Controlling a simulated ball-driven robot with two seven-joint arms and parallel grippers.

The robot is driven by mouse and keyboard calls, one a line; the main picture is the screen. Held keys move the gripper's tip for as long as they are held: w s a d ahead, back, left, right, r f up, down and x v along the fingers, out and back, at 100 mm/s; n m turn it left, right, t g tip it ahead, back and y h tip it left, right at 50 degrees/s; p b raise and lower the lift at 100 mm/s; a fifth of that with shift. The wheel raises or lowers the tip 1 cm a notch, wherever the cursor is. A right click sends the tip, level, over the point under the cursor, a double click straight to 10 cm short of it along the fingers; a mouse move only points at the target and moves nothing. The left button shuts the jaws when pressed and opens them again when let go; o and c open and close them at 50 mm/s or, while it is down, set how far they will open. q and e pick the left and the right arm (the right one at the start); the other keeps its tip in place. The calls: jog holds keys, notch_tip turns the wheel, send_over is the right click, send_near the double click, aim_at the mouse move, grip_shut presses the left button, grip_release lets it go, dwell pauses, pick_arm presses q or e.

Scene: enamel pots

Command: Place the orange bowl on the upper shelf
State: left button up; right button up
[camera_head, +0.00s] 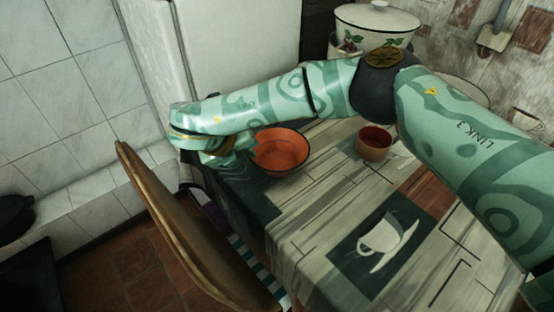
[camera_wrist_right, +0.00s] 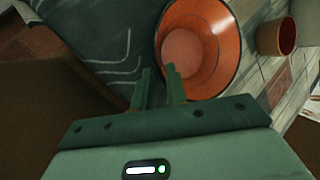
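The orange bowl (camera_head: 282,150) stands upright on the cloth-covered table, near its left corner; it looks empty. My right gripper (camera_head: 247,145) reaches in from the right and is at the bowl's left rim. In the right wrist view the bowl (camera_wrist_right: 205,50) lies just beyond the fingertips. The two fingers (camera_wrist_right: 160,72) are apart with a gap between them, one over the bowl's edge and one outside it. I cannot tell whether they touch it. No upper shelf can be made out. My left gripper is not in view.
A small terracotta cup (camera_head: 374,143) stands right of the bowl and also shows in the wrist view (camera_wrist_right: 277,37). A white lidded pot (camera_head: 372,30) is at the back, behind my arm. A wooden chair (camera_head: 195,235) stands at the table's left edge. The front table area is clear.

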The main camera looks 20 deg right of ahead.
aim_at(260, 163)
jog(key=shift+w+d+f, duration=0.15)
jog(key=shift+d+f, duration=0.05)
jog(key=shift+f, duration=0.3)
jog(key=b+x, duration=0.2)
jog(key=x, duration=0.2)
jog(key=shift+f+b, duration=0.2)
jog(key=shift+b, duration=0.2)
jog(key=shift+d+f, duration=0.1)
jog(key=shift+d, duration=0.05)
jog(key=shift+r, duration=0.2)
grip_shut()
